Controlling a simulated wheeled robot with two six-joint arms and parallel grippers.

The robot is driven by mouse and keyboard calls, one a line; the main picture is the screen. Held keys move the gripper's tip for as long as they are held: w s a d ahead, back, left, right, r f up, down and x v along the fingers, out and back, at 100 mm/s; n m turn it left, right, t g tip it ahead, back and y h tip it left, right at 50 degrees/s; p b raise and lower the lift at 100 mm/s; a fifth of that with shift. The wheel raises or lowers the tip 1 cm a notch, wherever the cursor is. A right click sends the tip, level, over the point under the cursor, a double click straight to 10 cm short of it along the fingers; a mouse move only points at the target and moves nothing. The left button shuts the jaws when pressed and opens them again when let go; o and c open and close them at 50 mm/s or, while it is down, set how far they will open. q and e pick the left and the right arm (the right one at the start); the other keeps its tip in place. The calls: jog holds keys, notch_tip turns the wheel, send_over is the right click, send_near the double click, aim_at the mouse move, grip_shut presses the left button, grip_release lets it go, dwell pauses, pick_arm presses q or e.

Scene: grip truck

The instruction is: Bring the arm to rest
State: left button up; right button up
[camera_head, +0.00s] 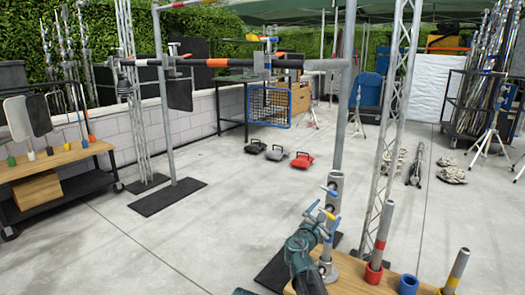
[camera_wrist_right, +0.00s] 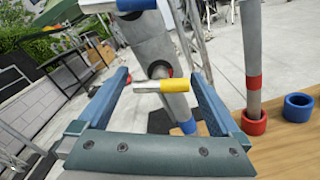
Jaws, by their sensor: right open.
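My right gripper (camera_head: 323,220) is at the bottom centre of the head view, close to a grey upright pole (camera_head: 335,193) with blue, red and yellow-tipped handles. In the right wrist view my right gripper (camera_wrist_right: 160,90) is open, with its two blue fingers well apart. A silver handle with a yellow end (camera_wrist_right: 165,87) shows between the fingers, in front of the grey pole (camera_wrist_right: 150,48). I cannot tell whether the fingers touch anything. My left gripper is not in view.
A lattice truss (camera_head: 390,120) rises behind. Red, grey and black bags (camera_head: 302,160) lie on the floor.

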jog(key=m, duration=1.3)
jog(key=shift+m, duration=0.3)
jog(key=shift+s+a, duration=0.1)
